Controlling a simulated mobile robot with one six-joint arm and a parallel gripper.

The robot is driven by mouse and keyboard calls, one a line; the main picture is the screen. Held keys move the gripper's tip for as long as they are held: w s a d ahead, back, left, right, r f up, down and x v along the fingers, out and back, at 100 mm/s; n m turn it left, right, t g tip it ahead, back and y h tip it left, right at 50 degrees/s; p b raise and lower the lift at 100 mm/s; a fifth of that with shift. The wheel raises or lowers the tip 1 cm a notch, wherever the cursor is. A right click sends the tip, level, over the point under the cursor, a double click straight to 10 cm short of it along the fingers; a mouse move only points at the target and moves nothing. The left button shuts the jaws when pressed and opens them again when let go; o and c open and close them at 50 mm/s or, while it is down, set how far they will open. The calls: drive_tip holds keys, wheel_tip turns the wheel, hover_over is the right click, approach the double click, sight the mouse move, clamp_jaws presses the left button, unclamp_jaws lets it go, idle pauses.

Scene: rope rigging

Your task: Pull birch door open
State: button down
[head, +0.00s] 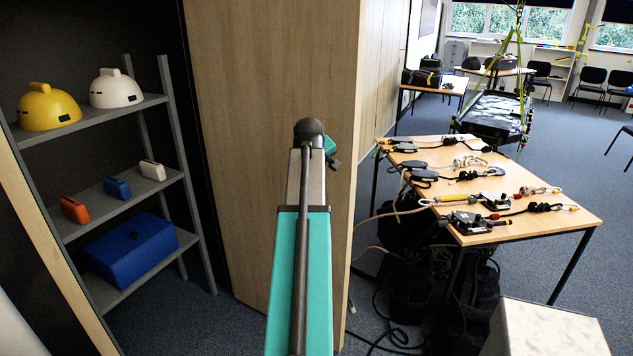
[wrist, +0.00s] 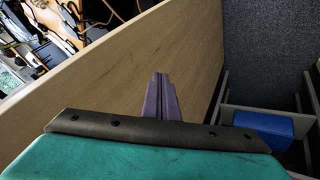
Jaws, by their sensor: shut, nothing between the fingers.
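The birch door (head: 255,130) is a tall pale wood panel standing upright in the middle of the head view. It stands open, with the cupboard's shelves in plain view on its left. In the wrist view the door (wrist: 120,75) runs slantwise behind my gripper (wrist: 160,78). The gripper's purple fingers are shut together and hold nothing. They are in front of the door's face; whether they touch it I cannot tell. In the head view my teal arm reaches up in front of the door and hides the fingers. No handle is visible.
Grey shelves (head: 90,120) hold a yellow helmet (head: 47,108), a white helmet (head: 116,90), small cases and a blue box (head: 130,248). A table (head: 545,222) with rope gear stands right of the door. Cables (head: 385,335) lie on the floor below it.

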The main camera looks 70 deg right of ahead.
drive_tip(key=shift+s+b+v, duration=0.2)
drive_tip(key=shift+b+v, duration=0.05)
drive_tip(key=shift+v, duration=0.9)
drive_tip(key=shift+s+b+v, duration=0.2)
drive_tip(key=shift+b+v, duration=0.05)
drive_tip(key=shift+v, duration=0.9)
drive_tip(key=shift+d, duration=0.15)
